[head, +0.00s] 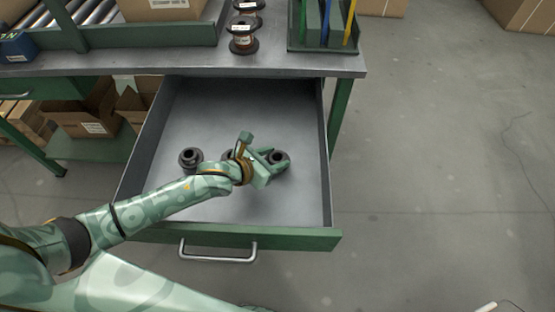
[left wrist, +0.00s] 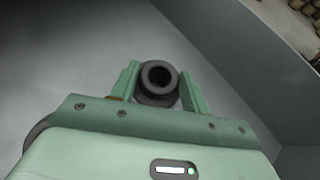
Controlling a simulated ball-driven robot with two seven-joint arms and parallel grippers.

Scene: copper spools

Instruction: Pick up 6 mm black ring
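Three dark ring-like pieces lie in the open drawer (head: 210,105). One black ring (head: 190,159) is at the left, and one is mostly hidden behind my left wrist. The third black ring (head: 279,157) is at the right, at my left gripper (head: 274,157). In the left wrist view this flanged ring (left wrist: 159,77) sits upright, its hole facing the camera, between the two fingers of the left gripper (left wrist: 162,88). The fingers are apart on either side of it, with no clear grip. I cannot read any size marking. My right gripper is not in view.
The drawer's walls and green front with a metal handle (head: 218,256) surround the rings. Above is a workbench (head: 290,64) with copper spools (head: 243,36) and a green tool holder (head: 322,45). Cardboard boxes (head: 92,116) stand on a shelf at left. The drawer floor is otherwise bare.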

